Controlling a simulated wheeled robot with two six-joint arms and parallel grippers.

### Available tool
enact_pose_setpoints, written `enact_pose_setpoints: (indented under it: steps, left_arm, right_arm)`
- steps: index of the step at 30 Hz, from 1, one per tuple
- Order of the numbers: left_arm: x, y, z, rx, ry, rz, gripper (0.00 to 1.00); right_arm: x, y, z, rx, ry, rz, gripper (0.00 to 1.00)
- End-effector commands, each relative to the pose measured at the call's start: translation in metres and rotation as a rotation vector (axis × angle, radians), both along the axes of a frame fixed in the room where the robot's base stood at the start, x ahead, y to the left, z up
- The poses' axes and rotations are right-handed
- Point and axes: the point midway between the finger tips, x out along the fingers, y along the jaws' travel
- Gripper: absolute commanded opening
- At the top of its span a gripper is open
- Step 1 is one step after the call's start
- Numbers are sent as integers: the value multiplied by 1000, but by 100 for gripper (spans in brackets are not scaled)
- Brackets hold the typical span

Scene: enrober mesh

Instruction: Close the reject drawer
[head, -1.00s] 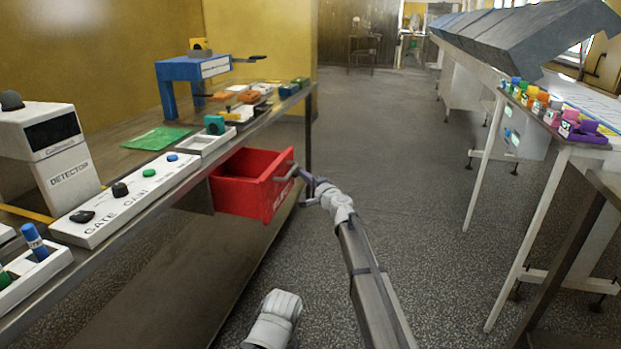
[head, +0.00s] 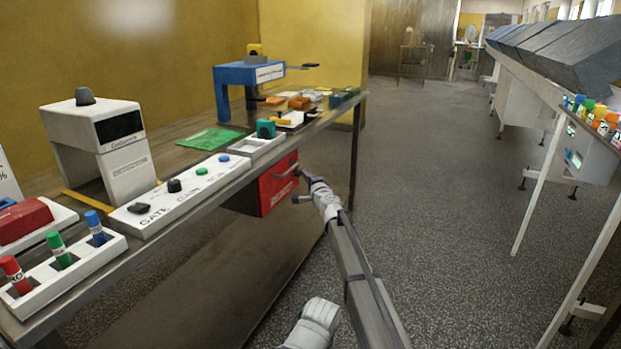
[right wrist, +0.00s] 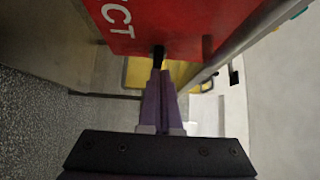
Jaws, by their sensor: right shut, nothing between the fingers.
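The red reject drawer (head: 279,188) sits under the workbench edge in the head view. Its front face shows and its open top no longer does; whether it is fully flush I cannot tell. Its front, with white lettering, also fills the top of the right wrist view (right wrist: 190,25). My right gripper (head: 304,177) is at the drawer's front by the handle.
The bench (head: 180,245) carries a white gate control panel (head: 180,195), a detector (head: 100,145), a blue stand (head: 250,75) and a marker tray (head: 65,275). The grey floor (head: 440,180) right of the bench is open. A white-legged table (head: 540,190) stands farther right.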

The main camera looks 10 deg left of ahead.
Motion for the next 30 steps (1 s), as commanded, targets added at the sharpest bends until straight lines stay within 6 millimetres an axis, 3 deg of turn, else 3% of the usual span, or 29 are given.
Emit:
enact_pose_setpoints:
  steps: [14, 23, 30]
  left_arm:
    - [0, 0, 0, 0, 0, 0, 100]
    - [0, 0, 0, 0, 0, 0, 100]
    - [0, 0, 0, 0, 0, 0, 100]
  right_arm:
    - [-1, 5, 0, 1, 0, 12, 0]
    - [-14, -29, 0, 1, 0, 4, 0]
    - [-61, -56, 0, 1, 0, 2, 0]
